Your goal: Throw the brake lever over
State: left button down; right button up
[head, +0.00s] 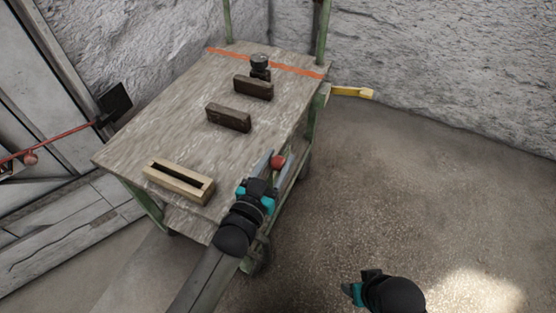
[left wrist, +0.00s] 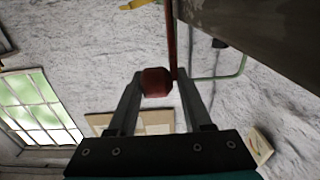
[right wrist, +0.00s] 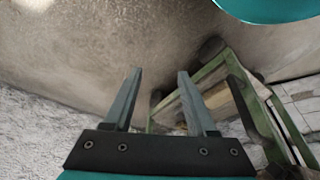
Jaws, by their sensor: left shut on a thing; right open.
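The brake lever is a red rod (left wrist: 171,40) with a round red knob (head: 278,162) at its end, beside the right edge of the wooden cart top (head: 130,150). In the left wrist view the knob (left wrist: 156,82) sits between the two fingers. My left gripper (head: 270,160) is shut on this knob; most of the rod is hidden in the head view. My right gripper (right wrist: 159,72) is open and empty, low over the floor to the right of the cart.
A hollow wooden box (head: 180,180), two dark wooden blocks (head: 229,117) and a small black object (head: 260,64) stand on the cart, near an orange stripe (head: 225,52). A yellow bar (head: 352,92) sticks out at its far right. Another red rod (head: 60,135) is at left. The floor at right is clear.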

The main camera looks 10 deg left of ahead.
pick_arm(q)
jog(key=shift+s+d, duration=0.1)
jog(key=shift+d, duration=0.2)
pick_arm(e)
jog(key=shift+r, duration=0.1)
